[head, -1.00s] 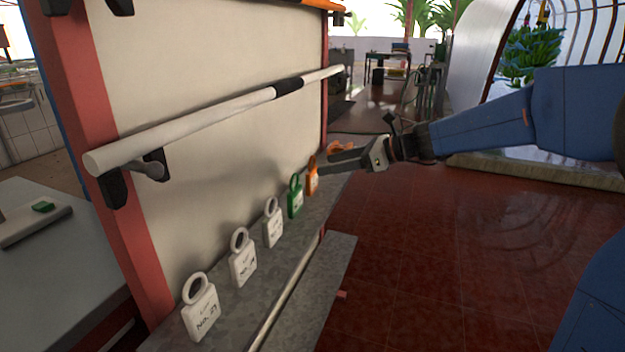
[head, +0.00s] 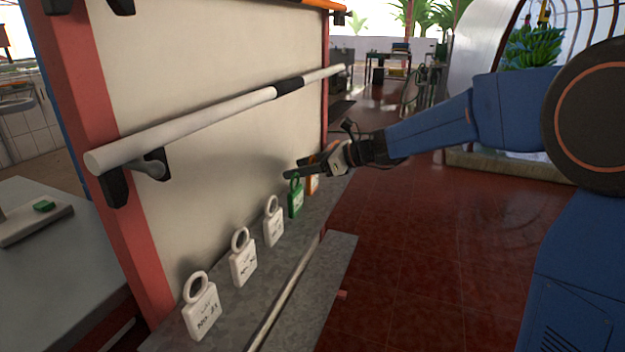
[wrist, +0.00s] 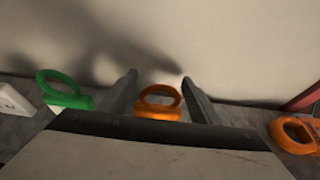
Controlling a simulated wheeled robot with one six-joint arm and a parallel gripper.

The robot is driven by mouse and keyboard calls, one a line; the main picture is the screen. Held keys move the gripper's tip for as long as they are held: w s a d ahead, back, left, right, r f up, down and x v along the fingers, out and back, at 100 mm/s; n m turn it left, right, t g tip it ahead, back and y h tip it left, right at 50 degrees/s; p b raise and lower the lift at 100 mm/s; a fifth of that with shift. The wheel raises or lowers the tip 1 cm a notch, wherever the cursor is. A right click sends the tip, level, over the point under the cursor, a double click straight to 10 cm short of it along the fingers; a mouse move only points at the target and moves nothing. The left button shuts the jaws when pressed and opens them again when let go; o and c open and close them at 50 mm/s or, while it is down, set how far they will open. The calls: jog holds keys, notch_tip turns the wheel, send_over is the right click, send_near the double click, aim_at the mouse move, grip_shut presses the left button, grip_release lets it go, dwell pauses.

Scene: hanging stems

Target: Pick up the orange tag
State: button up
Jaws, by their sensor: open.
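An orange tag (wrist: 160,103) with a ring top stands between the two fingers of my gripper (wrist: 160,77) in the wrist view. The fingers are open and extend on either side of it; I cannot tell whether they touch it. Its lower part is hidden by my gripper's body. A second orange tag (wrist: 296,134) lies to the right, outside the fingers. In the head view my gripper (head: 295,167) is just above the ledge by the board, and only the lower part of an orange tag (head: 314,184) shows beneath it.
A green tag (head: 295,200) stands just left of the orange one, also in the wrist view (wrist: 64,90). Several white tags (head: 243,262) stand along the grey ledge (head: 222,306). The pale board (head: 210,140) rises behind, with a white bar (head: 200,129) above the tags.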

jog(key=c, duration=1)
jog(key=shift+r, duration=0.1)
jog(key=shift+d+r, duration=0.15)
jog(key=shift+r, duration=0.15)
notch_tip(320, 180, up, 6)
jog(key=s+d, duration=0.2)
jog(key=d, duration=0.4)
jog(key=s+d, duration=0.2)
jog(key=d, duration=0.4)
jog(key=s+d, duration=0.2)
jog(key=d, duration=0.4)
jog(key=shift+s+d+r, duration=0.1)
jog(key=shift+s+d, duration=0.1)
jog(key=shift+s, duration=0.2)
